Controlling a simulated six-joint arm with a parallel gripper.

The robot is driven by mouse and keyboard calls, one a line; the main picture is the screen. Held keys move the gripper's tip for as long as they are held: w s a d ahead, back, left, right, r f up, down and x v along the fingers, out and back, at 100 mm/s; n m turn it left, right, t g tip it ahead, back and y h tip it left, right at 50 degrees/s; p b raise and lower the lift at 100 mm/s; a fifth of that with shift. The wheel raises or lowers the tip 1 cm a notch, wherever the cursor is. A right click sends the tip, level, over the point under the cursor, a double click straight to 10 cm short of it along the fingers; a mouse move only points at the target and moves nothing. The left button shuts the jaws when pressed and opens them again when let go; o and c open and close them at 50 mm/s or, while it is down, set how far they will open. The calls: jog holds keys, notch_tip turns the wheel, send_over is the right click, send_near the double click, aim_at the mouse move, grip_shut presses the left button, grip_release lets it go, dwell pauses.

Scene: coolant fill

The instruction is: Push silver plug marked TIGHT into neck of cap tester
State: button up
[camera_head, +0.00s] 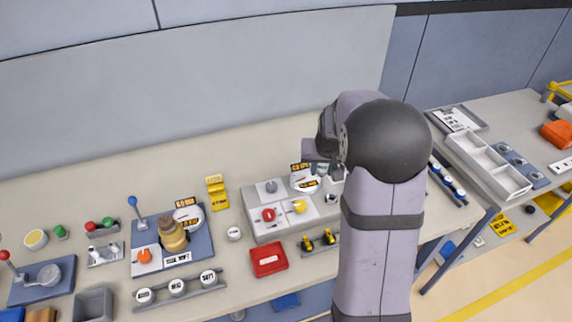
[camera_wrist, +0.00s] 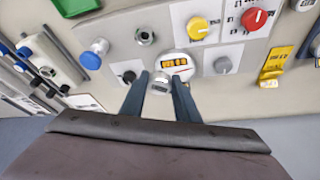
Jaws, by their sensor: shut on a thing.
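My gripper (camera_wrist: 160,80) is shut on the silver plug (camera_wrist: 159,84), a small round grey piece between the fingertips; its marking is too small to read. In the wrist view the plug overlaps the near edge of a round white gauge with an orange display (camera_wrist: 180,62), which appears to be the cap tester. I cannot tell whether the plug touches a neck, as the neck is hidden. In the head view the same gauge (camera_head: 304,182) stands at the back of a grey panel, and my gripper (camera_head: 324,172) is just right of it, partly hidden by my wrist.
Beside the gauge are a grey knob (camera_wrist: 222,65), a yellow button (camera_wrist: 198,28) and a red button (camera_wrist: 256,18). A blue knob (camera_wrist: 92,58) stands on the other side. A second gauge board (camera_head: 200,240) and a rack of marked white caps (camera_head: 178,288) lie left.

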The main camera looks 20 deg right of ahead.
jog(key=shift+n, duration=0.4)
jog(key=shift+s+d+f+p, duration=0.2)
jog(key=shift+s+d+f, duration=0.15)
jog(key=shift+s+d, duration=0.45)
jog(key=shift+s+d+f+p, duration=0.15)
jog(key=shift+s+d+f, duration=0.2)
jog(key=shift+s+d, duration=0.4)
jog(key=shift+w+d, duration=0.1)
jog(key=shift+w, duration=0.1)
jog(key=shift+f, duration=0.2)
jog(key=b, duration=0.5)
send_over(331, 198)
jog(key=s, duration=0.1)
jog(key=shift+s+f, duration=0.2)
jog(key=shift+f, duration=2.55)
jog(key=shift+f+b, duration=0.9)
jog(key=shift+f, duration=0.2)
jog(key=shift+r, duration=0.2)
jog(key=shift+r+p, duration=0.65)
jog(key=shift+p, duration=0.05)
